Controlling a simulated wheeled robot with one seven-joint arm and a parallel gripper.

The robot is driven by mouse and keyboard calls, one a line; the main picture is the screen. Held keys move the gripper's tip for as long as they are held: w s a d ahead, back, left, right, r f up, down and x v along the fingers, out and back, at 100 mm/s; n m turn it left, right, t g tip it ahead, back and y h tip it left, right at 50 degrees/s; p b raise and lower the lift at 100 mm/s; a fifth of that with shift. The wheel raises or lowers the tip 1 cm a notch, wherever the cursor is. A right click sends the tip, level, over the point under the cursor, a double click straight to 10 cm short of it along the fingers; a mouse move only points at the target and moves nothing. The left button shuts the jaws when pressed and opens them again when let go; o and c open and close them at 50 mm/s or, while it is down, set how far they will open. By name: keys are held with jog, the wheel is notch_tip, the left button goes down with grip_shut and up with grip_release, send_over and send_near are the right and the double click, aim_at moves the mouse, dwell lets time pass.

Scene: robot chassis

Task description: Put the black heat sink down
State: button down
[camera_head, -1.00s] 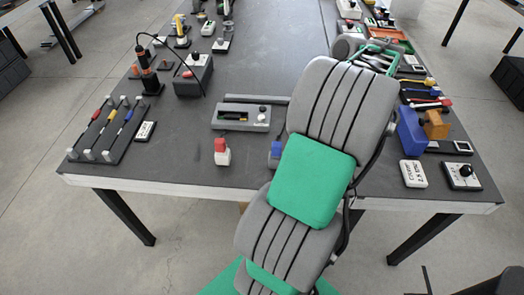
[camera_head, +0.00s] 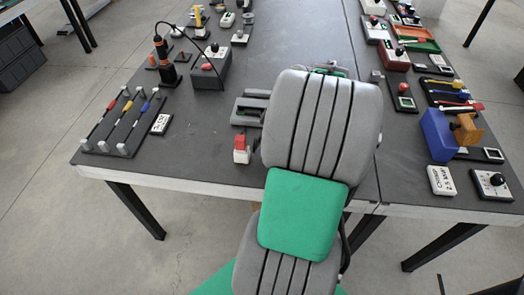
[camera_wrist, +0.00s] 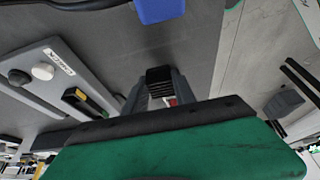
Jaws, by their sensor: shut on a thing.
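The black heat sink (camera_wrist: 159,76) shows in the wrist view as a small ribbed block between my fingers. My gripper (camera_wrist: 160,92) is shut on it. The grey table top lies beyond them in that view; I cannot tell how high the heat sink is above it, or whether it touches. In the head view my own arm hides the heat sink and the fingertips.
A blue block (camera_wrist: 158,9) is near the gripper in the wrist view. A grey device (camera_wrist: 62,82) lies to its left. In the head view a red-and-white block (camera_head: 241,150) stands left of my arm. A blue vise-like thing (camera_head: 438,135) is at right. Table between has clear room.

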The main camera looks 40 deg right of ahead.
jog(key=f, duration=0.3)
jog(key=shift+a, duration=0.3)
jog(key=shift+d+f, duration=0.1)
jog(key=shift+f, duration=0.4)
jog(key=c, duration=1)
grip_release()
